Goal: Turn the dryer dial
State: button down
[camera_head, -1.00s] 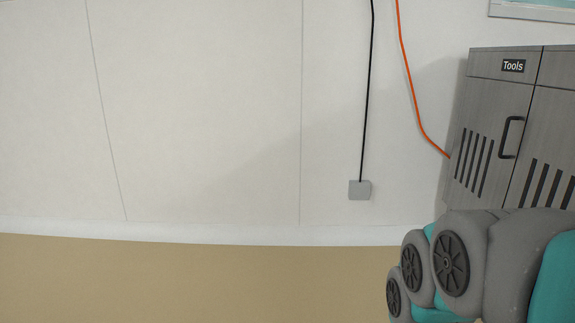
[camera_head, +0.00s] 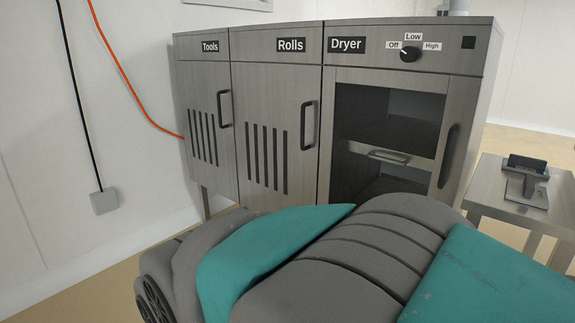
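The dryer dial (camera_head: 410,55) is a small black knob at the upper right of the dryer (camera_head: 464,62), the right-hand unit of a grey cabinet row. Labels Off, Low and High stand around it. A light mark on the knob points up-left, toward Off. The dryer has a dark window in its door (camera_head: 388,118) and a vertical dark handle (camera_head: 448,155) at the door's right. My grey and teal arm fills the bottom of the view and hides the lower dryer. My gripper is not in view.
The Tools cabinet (camera_head: 190,82) and Rolls cabinet (camera_head: 265,85) stand left of the dryer, with black handles. A metal table (camera_head: 490,195) with a dark device (camera_head: 527,180) stands at the right. A black cable and an orange cable run down the left wall.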

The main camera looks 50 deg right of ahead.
aim_at(408, 54)
jog(key=z, duration=2.4)
